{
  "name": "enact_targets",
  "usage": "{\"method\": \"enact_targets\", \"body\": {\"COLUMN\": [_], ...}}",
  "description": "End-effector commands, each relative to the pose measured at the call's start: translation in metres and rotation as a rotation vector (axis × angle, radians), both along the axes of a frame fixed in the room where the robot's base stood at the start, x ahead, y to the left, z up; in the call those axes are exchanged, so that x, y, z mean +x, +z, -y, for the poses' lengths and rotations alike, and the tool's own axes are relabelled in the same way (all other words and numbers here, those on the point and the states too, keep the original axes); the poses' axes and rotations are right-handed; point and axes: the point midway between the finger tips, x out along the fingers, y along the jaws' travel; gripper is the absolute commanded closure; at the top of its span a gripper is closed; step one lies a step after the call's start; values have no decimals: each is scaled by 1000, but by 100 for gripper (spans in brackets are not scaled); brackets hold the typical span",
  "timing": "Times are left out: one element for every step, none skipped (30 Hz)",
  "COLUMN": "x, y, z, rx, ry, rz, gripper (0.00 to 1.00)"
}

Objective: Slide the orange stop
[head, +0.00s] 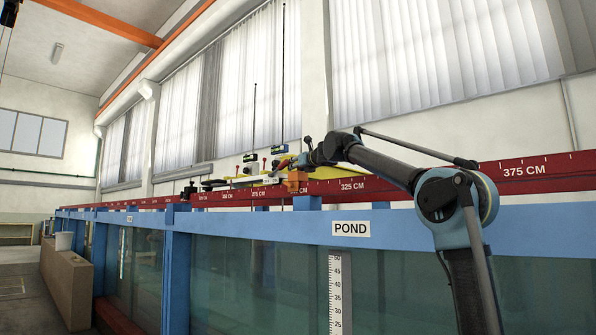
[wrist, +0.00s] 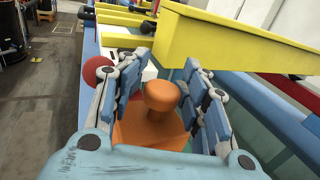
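The orange stop (head: 297,181) sits on the red rail (head: 420,181) with the centimetre scale, left of the 325 CM mark in the head view. In the wrist view, the orange stop (wrist: 140,133) shows a round knob on a wider block. My gripper (wrist: 165,65) is open, with one finger on each side of the knob. A narrow gap shows between the knob and the fingers. In the head view, my gripper (head: 303,161) is small and just above the stop; its fingers are hard to make out there.
A yellow carriage (head: 262,179) with upright rods stands on the rails just beyond the stop. Its yellow beam (wrist: 235,42) runs close past my right finger. A red ball (wrist: 98,70) is near my left finger. The blue-framed glass flume (head: 270,230) lies below.

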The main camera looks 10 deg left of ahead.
Motion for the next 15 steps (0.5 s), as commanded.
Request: {"method": "enact_targets", "body": {"x": [-1,-1,-1,-2,-2,-2,-3,-4,-6,-8,-10,-13,-15,-18,-21], "y": [0,0,0,0,0,0,0,0,0,0,0,0,0,0,0], "z": [-1,-1,-1,-1,0,1,2,3,5,6,8,11,13,15,18], "rx": [-1,-1,-1,-1,-1,-1,-1,-1,-1,-1,0,-1,-1,0,0], "ry": [3,3,3,3,3,2,2,2,2,2,2,1,1,1,1], "rz": [1,1,1,1,1,1,1,1,1,1,0,-1,-1,-1,-1], "gripper": [55,55,55,55,55,55,55,55,55,55,55,55,55,55,55]}}
